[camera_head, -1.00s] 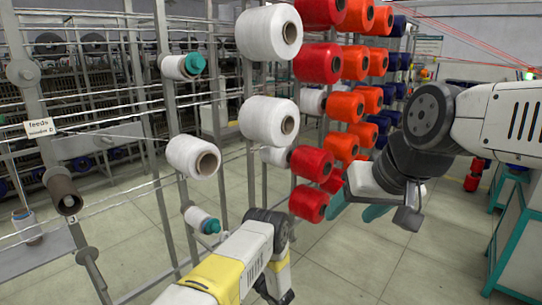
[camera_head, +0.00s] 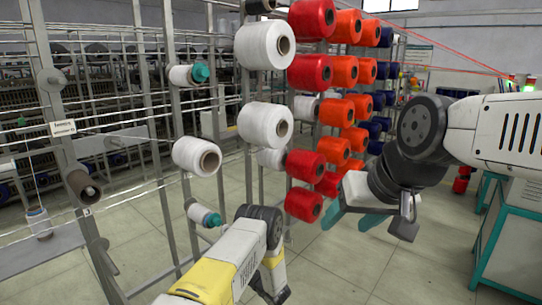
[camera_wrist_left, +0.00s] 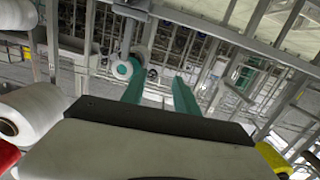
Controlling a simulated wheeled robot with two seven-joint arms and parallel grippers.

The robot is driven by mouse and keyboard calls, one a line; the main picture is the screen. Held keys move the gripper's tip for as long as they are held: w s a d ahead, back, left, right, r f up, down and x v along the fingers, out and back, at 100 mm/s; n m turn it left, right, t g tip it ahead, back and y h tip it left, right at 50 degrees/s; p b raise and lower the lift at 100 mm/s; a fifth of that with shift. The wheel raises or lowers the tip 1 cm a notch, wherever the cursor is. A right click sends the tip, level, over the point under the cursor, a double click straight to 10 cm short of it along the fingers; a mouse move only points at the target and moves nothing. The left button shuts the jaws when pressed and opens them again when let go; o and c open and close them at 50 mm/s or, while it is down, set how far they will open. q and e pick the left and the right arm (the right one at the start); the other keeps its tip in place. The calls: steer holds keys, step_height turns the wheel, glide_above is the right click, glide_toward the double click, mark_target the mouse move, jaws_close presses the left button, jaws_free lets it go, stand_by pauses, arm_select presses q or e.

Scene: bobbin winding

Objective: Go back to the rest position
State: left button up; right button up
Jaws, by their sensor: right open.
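My right gripper (camera_head: 352,215) is open in the head view, its two teal fingertips apart and pointing down-left, with nothing seen between them. It hangs in front of the floor, just right of the lowest red cone (camera_head: 304,205) in the picture. My left arm comes in from the bottom, bent down at its wrist, and its fingers are hidden in the head view. In the left wrist view my left gripper (camera_wrist_left: 158,84) has its two teal fingers apart with no object held between them.
A yarn rack stands ahead with white cones (camera_head: 265,126), red cones (camera_head: 309,73), orange cones (camera_head: 343,71) and blue cones. A small white-and-teal bobbin (camera_head: 204,215) sits near my left arm. A teal-framed bench (camera_head: 510,235) stands at right. The floor (camera_head: 340,270) between is clear.

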arm_select(q)
steer(key=w+d+r+m+h, duration=0.15)
steer(key=w+r+h, duration=0.3)
steer(key=r, duration=0.55)
steer(key=w+d+r+n+h, duration=0.1)
steer(key=w+d+r+h, duration=0.2)
steer(key=w+r, duration=0.5)
steer(key=s+d+r+m+h, duration=0.1)
steer(key=s+r+m+h, duration=0.3)
steer(key=r, duration=0.7)
steer(key=s+d+r+h, duration=0.2)
steer(key=s+r, duration=0.4)
steer(key=r, duration=0.4)
steer(key=s+r+m+g+h, duration=0.1)
steer(key=s+r+m+h, duration=0.15)
steer(key=s+r, duration=0.65)
steer(key=s+a+f+m+g, duration=0.1)
steer(key=s+a+g, duration=0.1)
steer(key=s, duration=1.3)
steer(key=s+a+f+m+g+y, duration=0.1)
steer(key=s+a, duration=0.3)
steer(key=s, duration=1.2)
steer(key=shift+f+m+g, duration=0.15)
steer(key=shift+m+g, duration=0.65)
steer(key=shift+w, duration=0.1)
